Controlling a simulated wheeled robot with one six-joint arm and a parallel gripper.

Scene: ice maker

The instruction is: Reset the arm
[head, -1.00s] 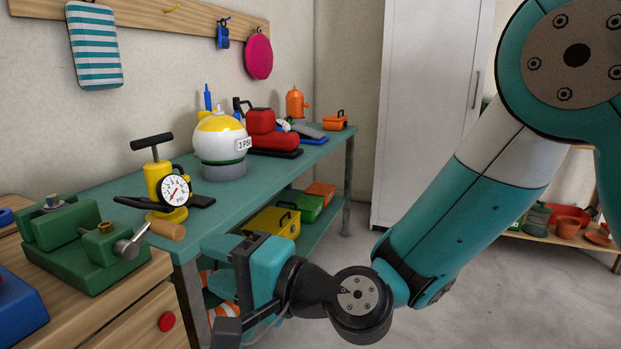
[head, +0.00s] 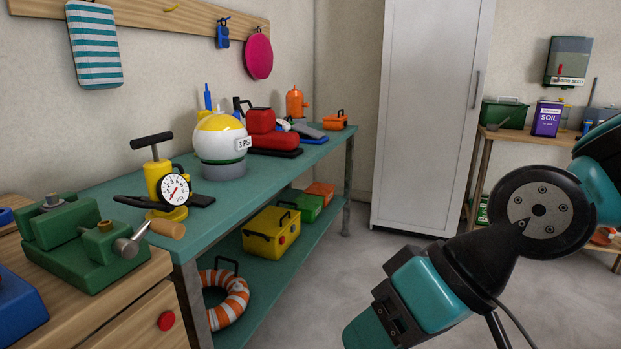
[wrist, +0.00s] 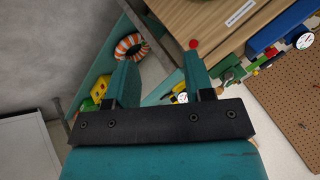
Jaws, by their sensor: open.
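My gripper (wrist: 160,68) shows in the wrist view with its two teal fingers wide apart and nothing between them. In the head view my arm (head: 470,265) reaches in from the right edge, folded low over the grey floor. The teal wrist end points down and left, and the fingertips are cut off below the frame. The arm is clear of the teal workbench (head: 280,160) and touches nothing that I can see.
A yellow pump with a gauge (head: 173,190) and a white and yellow ball (head: 218,140) stand on the workbench. A yellow toolbox (head: 271,232) and a striped ring (head: 236,300) are on its lower shelf. A green vise (head: 90,245) sits front left. The floor (head: 330,270) between is free.

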